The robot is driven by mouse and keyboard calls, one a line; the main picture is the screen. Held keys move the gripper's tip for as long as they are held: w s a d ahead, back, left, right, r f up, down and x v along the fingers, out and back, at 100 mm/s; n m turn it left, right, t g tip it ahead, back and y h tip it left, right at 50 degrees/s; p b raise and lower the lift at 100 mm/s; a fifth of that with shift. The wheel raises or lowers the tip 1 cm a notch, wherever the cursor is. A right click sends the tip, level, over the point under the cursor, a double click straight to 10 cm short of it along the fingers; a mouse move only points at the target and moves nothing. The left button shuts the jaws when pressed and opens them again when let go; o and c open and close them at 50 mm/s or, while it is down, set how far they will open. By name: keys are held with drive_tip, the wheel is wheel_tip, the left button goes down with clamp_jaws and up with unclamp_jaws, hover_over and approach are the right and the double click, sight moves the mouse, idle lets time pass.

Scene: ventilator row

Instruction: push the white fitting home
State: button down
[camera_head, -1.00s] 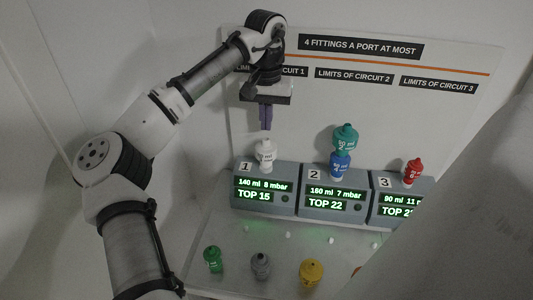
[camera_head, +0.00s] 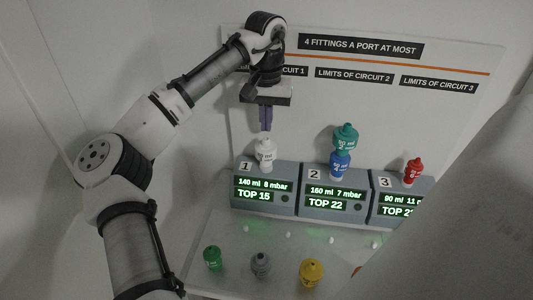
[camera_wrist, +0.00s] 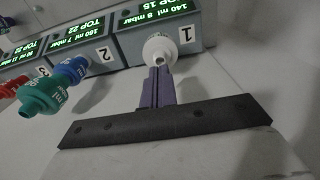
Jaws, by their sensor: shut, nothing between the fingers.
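The white fitting (camera_head: 265,155) stands upright on the port of ventilator 1 (camera_head: 262,193). It also shows in the wrist view (camera_wrist: 160,48), with its top opening facing my fingers. My gripper (camera_head: 265,129) is shut and empty, pointing down directly above the white fitting. Its purple fingertips (camera_wrist: 159,72) are at or very near the fitting's top; I cannot tell whether they touch. How deep the fitting sits in the port is hidden.
Ventilator 2 (camera_head: 325,201) carries a blue fitting (camera_head: 340,166) with a teal one (camera_head: 345,137) stacked on it. A red fitting (camera_head: 413,172) stands on ventilator 3 (camera_head: 385,201). Green (camera_head: 212,258), grey (camera_head: 260,265) and yellow (camera_head: 311,272) fittings stand in front on the table.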

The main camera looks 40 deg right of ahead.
drive_tip(key=shift+f+b, duration=0.4)
drive_tip(key=shift+f, duration=1.05)
drive_tip(key=shift+r, duration=0.1)
wheel_tip(320, 180, up, 7)
drive_tip(key=p, duration=0.7)
idle(0.6)
